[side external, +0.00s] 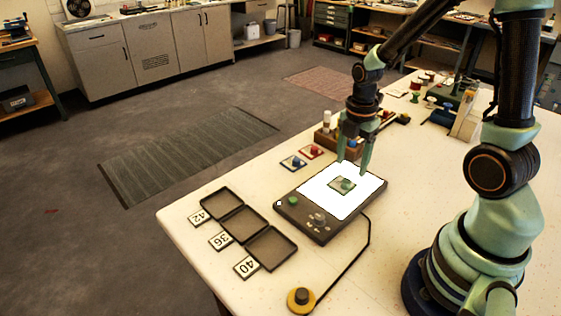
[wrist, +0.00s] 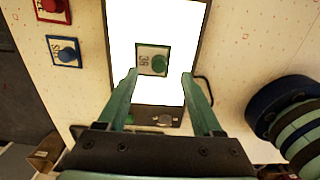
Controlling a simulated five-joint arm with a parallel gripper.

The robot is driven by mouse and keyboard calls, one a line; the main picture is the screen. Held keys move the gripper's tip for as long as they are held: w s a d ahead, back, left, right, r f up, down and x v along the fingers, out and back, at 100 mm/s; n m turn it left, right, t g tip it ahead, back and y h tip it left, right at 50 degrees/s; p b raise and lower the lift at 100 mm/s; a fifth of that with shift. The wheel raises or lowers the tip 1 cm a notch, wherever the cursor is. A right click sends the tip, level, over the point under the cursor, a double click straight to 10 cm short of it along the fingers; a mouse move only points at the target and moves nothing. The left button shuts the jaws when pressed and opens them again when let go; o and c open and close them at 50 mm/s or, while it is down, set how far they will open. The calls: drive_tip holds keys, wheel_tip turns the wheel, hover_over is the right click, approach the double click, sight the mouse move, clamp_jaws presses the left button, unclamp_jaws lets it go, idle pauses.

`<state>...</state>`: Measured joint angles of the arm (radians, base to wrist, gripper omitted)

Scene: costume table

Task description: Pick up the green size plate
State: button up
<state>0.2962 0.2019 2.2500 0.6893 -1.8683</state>
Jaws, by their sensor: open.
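The green size plate (side external: 342,185) is a small square plate with a green knob. It lies on the lit white panel (side external: 316,201) of a dark box on the table. In the wrist view the green size plate (wrist: 152,60) shows a printed number beside its knob, which looks like 36. My gripper (side external: 354,170) is open and points down above the panel, close to the plate. In the wrist view my gripper (wrist: 160,76) has its fingertips apart on either side of the plate's near edge, with nothing between them that it grips.
A blue-knobbed plate (side external: 293,162) and a red-knobbed plate (side external: 311,152) lie behind the lit box. Three dark empty trays (side external: 271,248) stand at the left front with number cards 42, 36 and 40. A wooden block (side external: 325,139) stands behind my gripper. A cable runs to a round yellow-rimmed button (side external: 301,299).

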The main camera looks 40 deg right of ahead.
sight(347, 181)
drive_tip(key=shift+a+f, duration=0.15)
drive_tip(key=shift+f, duration=1.1)
drive_tip(key=shift+a+f, duration=0.1)
drive_tip(key=shift+f, duration=1.15)
clamp_jaws()
